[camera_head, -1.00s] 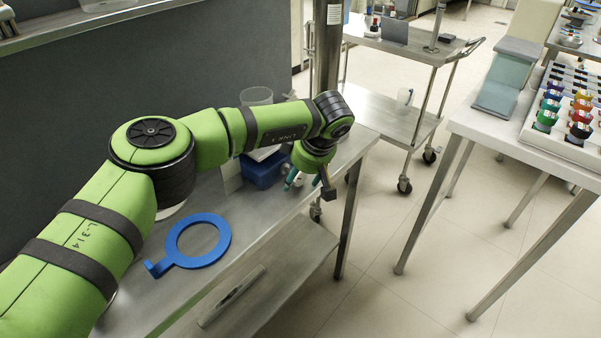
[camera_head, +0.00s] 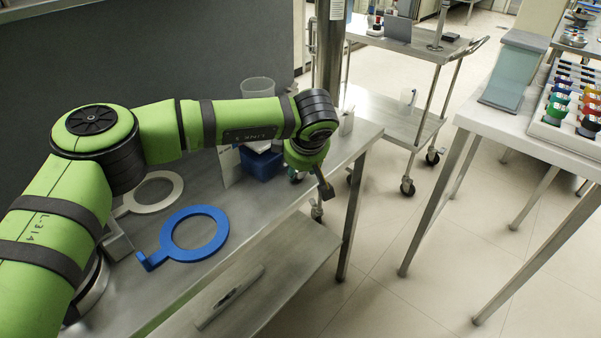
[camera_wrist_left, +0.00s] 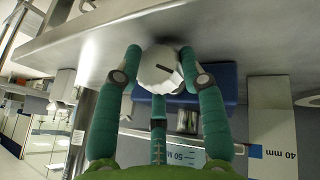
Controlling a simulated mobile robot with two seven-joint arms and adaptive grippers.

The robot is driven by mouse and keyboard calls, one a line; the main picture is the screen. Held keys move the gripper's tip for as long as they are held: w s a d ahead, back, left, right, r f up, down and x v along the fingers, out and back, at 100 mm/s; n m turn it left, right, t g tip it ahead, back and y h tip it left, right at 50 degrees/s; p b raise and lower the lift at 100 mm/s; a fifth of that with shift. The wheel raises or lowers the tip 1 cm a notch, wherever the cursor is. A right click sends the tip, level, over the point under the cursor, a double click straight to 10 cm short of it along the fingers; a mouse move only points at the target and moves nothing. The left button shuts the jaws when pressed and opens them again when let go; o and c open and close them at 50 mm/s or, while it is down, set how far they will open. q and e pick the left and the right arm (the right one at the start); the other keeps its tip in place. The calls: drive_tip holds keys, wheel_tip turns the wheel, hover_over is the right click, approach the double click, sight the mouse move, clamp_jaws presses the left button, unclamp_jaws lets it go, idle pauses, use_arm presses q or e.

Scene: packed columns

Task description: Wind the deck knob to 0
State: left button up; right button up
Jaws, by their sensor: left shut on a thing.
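The deck knob (camera_wrist_left: 161,72) is a white, faceted knob with a dark pointer line on its face, seen in the left wrist view. Teal fingers of my left gripper (camera_wrist_left: 160,58) sit on both sides of it, shut on it. A third finger shows below the knob. In the head view my left gripper (camera_head: 297,175) is mostly hidden under the green wrist, at the far end of the metal bench (camera_head: 235,268). The knob is hidden there. No scale numbers around the knob are readable. My right gripper is not in view.
A blue box (camera_head: 262,164) stands close to the gripper, with a clear container (camera_head: 257,87) behind. A blue ring with a handle (camera_head: 182,257) and a pale ring (camera_head: 155,205) lie on the bench. A card marked "40 mm" (camera_wrist_left: 272,125) is near the gripper.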

use_arm(q)
drive_tip(key=shift+s+d+f, duration=0.2)
drive_tip(key=shift+s, duration=0.05)
drive_tip(key=o, duration=1.2)
drive_tip(key=shift+c, duration=0.2)
drive_tip(key=shift+w+d, duration=0.1)
drive_tip(key=shift+r, duration=0.1)
drive_tip(key=shift+r, duration=0.1)
drive_tip(key=shift+r, duration=0.25)
drive_tip(key=v, duration=1.1)
drive_tip(key=shift+s, duration=0.25)
